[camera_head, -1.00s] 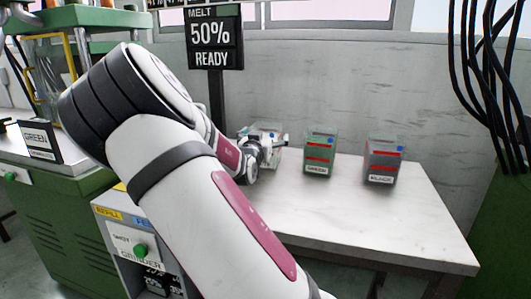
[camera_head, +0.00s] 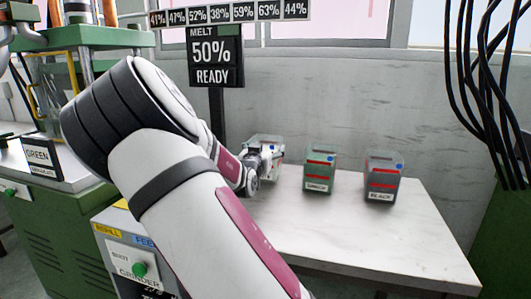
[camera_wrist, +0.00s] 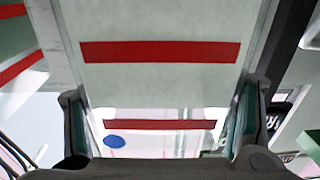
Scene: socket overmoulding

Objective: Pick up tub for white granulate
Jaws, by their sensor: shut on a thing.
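The tub for white granulate (camera_head: 278,146) is a clear, pale box at the left end of a row of three tubs on the bench. My gripper (camera_head: 268,158) is at its near side and partly hides it. In the wrist view the tub (camera_wrist: 160,75) fills the middle, with two red stripes and a blue dot. My gripper (camera_wrist: 165,125) has one finger on each side of it, shut on it. My arm and gripper hide the tub's base, so I cannot tell whether it touches the bench.
A green tub (camera_head: 319,170) and a black tub (camera_head: 382,178) stand to the right on the white bench (camera_head: 400,235). The bench front is clear. A sign on a post (camera_head: 215,62) stands behind. A grinder (camera_head: 135,255) is at the lower left, and black cables hang at the right.

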